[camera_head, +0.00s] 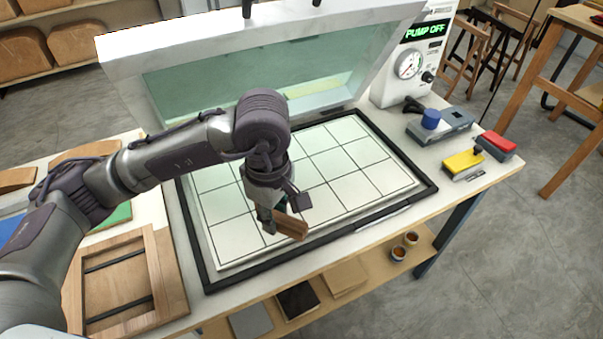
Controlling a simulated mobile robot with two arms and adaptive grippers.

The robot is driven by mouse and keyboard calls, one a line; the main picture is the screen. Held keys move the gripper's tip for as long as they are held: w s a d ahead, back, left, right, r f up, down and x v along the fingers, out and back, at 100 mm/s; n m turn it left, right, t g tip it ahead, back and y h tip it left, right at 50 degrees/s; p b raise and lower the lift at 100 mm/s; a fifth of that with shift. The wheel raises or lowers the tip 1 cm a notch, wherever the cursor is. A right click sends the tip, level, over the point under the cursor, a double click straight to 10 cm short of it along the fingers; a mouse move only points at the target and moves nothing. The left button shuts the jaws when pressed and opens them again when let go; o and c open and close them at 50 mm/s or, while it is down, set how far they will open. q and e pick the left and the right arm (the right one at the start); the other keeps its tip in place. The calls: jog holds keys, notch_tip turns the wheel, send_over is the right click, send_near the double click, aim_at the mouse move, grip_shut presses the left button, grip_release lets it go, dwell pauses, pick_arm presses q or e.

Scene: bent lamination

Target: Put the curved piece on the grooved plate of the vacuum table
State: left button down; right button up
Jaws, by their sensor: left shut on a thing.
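My left gripper (284,206) is over the front middle of the vacuum table's grooved plate (350,155). It is shut on a small brown wooden piece (291,226), most likely the curved piece, which is partly hidden by the fingers. The piece appears tilted; I cannot tell whether it touches the plate or hangs above it. The plate is white with dark grid lines and bears nothing else that I can see. A black frame (418,200) surrounds it. The arm hides part of the plate's left side. My right gripper is not in view.
The clear-windowed lid (125,68) stands open behind the plate. The pump box (415,60) reads "PUMP OFF". Yellow (463,163) and red (497,144) tools lie at the right. A wooden frame (165,270) lies at the left. The plate's right half is clear.

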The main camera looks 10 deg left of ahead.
pick_arm(q)
jog(key=w+d+r+n, duration=0.1)
jog(key=d+r+n, duration=0.1)
jog(key=d+n, duration=0.65)
jog(key=shift+n, duration=0.95)
jog(key=w+a+f, duration=0.2)
jog(key=a, duration=0.1)
jog(key=w+a+f+p, duration=0.1)
jog(key=w+a+f, duration=0.1)
jog(key=a, duration=0.1)
jog(key=w+a+f+p, duration=0.1)
jog(key=w+a+f, duration=0.1)
jog(key=a, duration=0.2)
jog(key=shift+w+f, duration=0.25)
jog(key=shift+a+f, duration=0.1)
jog(key=shift+f, duration=0.1)
notch_tip(320, 180, down, 3)
jog(key=shift+w+f+p, duration=0.1)
jog(key=shift+f+p, duration=0.05)
jog(key=shift+p, duration=0.35)
jog(key=shift+f, duration=0.25)
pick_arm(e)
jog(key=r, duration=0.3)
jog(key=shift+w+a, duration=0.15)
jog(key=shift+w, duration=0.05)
